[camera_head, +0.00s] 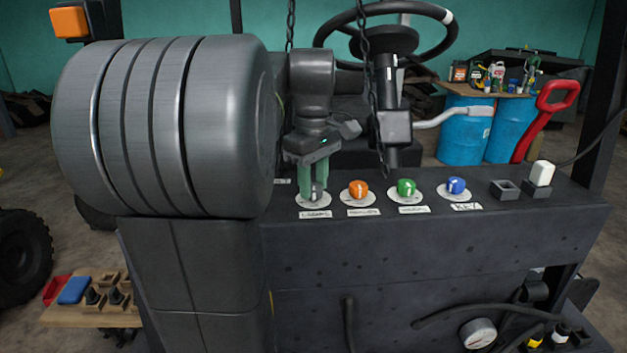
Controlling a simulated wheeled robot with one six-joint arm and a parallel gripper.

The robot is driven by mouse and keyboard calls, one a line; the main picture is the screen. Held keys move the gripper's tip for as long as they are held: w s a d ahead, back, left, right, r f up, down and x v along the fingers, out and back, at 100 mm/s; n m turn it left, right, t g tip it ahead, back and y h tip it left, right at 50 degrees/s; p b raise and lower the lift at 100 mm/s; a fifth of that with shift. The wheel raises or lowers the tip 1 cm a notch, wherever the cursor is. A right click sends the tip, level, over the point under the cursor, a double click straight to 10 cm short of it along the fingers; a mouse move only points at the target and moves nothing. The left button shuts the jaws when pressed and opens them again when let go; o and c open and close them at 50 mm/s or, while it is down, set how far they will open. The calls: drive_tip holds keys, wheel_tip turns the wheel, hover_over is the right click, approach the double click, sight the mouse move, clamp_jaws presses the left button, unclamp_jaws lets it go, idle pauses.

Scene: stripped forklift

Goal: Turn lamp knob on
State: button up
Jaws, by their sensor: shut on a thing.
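The lamp knob (314,193) is a grey knob on a round white dial, leftmost in the row on the dark panel. A white label (315,214) below it seems to read LAMPS. My gripper (314,183) points down over this knob, with its green fingers shut on it. The fingers cover the knob's sides. Its exact pointer angle is hard to tell.
A chain (372,95) hangs just right of my gripper, before the steering column.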

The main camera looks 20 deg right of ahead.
sight(314, 186)
drive_tip(key=m, duration=1.1)
drive_tip(key=shift+m, duration=0.6)
idle(0.4)
drive_tip(key=o, duration=1)
wheel_tip(314, 186, up, 14)
drive_tip(key=shift+f, duration=0.25)
